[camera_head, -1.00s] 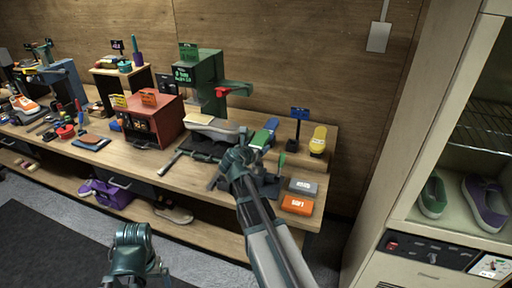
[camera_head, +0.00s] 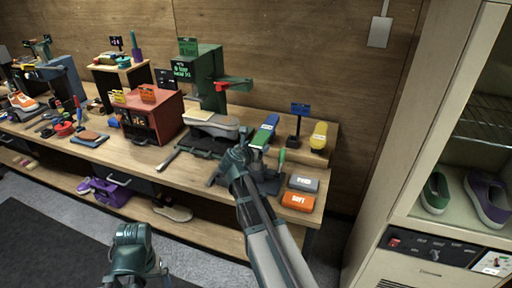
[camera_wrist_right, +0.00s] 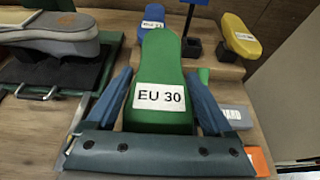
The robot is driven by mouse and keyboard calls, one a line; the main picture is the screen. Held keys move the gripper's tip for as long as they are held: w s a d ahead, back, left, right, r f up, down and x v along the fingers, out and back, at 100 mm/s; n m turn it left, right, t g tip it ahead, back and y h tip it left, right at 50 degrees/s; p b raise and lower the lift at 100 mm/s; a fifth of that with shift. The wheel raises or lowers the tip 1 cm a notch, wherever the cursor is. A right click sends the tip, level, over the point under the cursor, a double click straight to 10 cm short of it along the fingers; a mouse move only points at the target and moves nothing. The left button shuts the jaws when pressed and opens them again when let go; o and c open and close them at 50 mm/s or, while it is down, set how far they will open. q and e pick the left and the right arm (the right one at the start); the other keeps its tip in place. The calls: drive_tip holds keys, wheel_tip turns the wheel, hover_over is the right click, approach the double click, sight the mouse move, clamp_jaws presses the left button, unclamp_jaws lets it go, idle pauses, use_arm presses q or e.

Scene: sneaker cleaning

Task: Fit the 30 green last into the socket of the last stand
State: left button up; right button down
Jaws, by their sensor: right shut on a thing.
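My right gripper (camera_head: 240,155) is shut on the green last (camera_wrist_right: 160,75), over the right part of the workbench. In the right wrist view a finger lies along each side of the last, and its white label reads EU 30. A dark base (camera_head: 268,185) beside the gripper may be the last stand; its socket is hidden by my gripper and the last. I cannot tell whether the last touches it. My left gripper (camera_head: 132,235) hangs low in front of the bench, and its jaws cannot be made out.
A blue last (camera_wrist_right: 152,22) and a yellow last (camera_head: 319,134) stand behind. A black sign post (camera_head: 298,125) is between them. A grey shoe (camera_head: 212,123) sits left. Grey (camera_head: 303,183) and orange (camera_head: 298,200) blocks lie right. A green handle (camera_head: 282,158) stands close by.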

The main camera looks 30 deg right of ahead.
drive_tip(key=shift+f+b, duration=1.05)
drive_tip(key=shift+f, duration=0.1)
unclamp_jaws()
drive_tip(key=shift+s+a, duration=0.1)
drive_tip(key=p+v, duration=0.5)
drive_tip(key=v, duration=0.8)
drive_tip(key=shift+s+a+r, duration=0.2)
drive_tip(key=shift+r, duration=0.05)
drive_tip(key=b+x, duration=0.5)
drive_tip(key=x, duration=0.9)
drive_tip(key=shift+s+a, duration=0.1)
drive_tip(key=shift+a, duration=0.05)
